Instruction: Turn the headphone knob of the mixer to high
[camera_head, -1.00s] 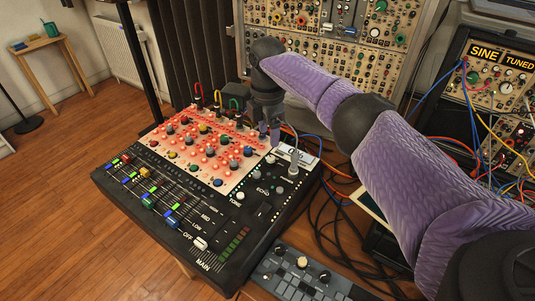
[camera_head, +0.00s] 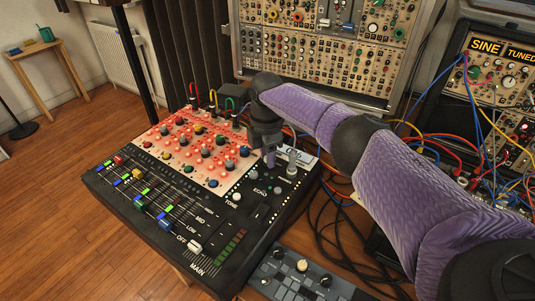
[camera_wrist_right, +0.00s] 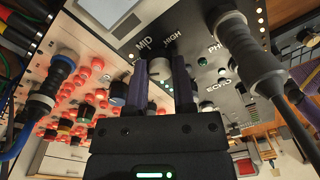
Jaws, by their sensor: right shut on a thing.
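The mixer (camera_head: 278,220) is a black console with a red-lit knob panel, faders and small knobs. My right gripper (camera_head: 269,162) points down at its back right part. In the right wrist view my right gripper (camera_wrist_right: 161,76) has its two purple fingers closed around a small grey knob (camera_wrist_right: 160,66), with the words MID and HIGH printed just beyond it. A label beginning PH, cut off by a plug, is to its right. The fingers hide much of the knob, and its pointer cannot be read. My left gripper is not in view.
A grey plug (camera_wrist_right: 238,50) with a thick cable stands close to the right of my fingers; it also shows in the head view (camera_head: 291,168). Patch cables and a modular rack (camera_head: 320,55) are behind.

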